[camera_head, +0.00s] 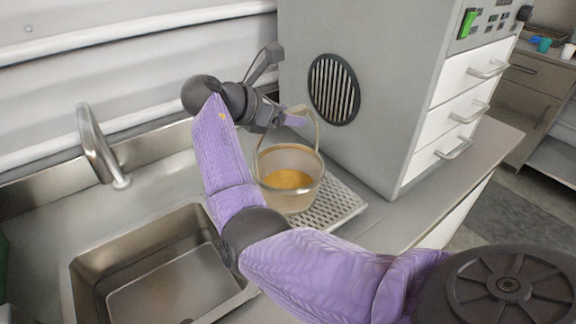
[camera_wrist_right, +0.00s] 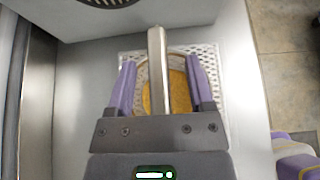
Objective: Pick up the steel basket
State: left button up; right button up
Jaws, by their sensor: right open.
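The steel basket (camera_head: 303,201) is a round pail with a tall arched handle (camera_head: 260,135) and orange-yellow grains (camera_head: 288,179) inside. It stands upright on a perforated tray (camera_head: 340,208) on the counter. My right gripper (camera_head: 296,118) is open above the basket, at the top of the handle. In the right wrist view, the handle (camera_wrist_right: 157,70) shows as a straight bar between the open purple fingers of the gripper (camera_wrist_right: 159,62), with space on both sides. The basket's rim is partly hidden behind the handle and fingers. My left gripper is not in view.
A sink (camera_head: 165,265) with a faucet (camera_head: 98,148) lies left of the basket. A large grey machine (camera_head: 375,100) with a round vent and white drawers stands close behind and right. A wall (camera_head: 120,55) runs along the back left. The counter right of the tray is clear.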

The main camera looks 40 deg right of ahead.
grip_shut()
jog(key=shift+r, duration=0.1)
dwell(1.2)
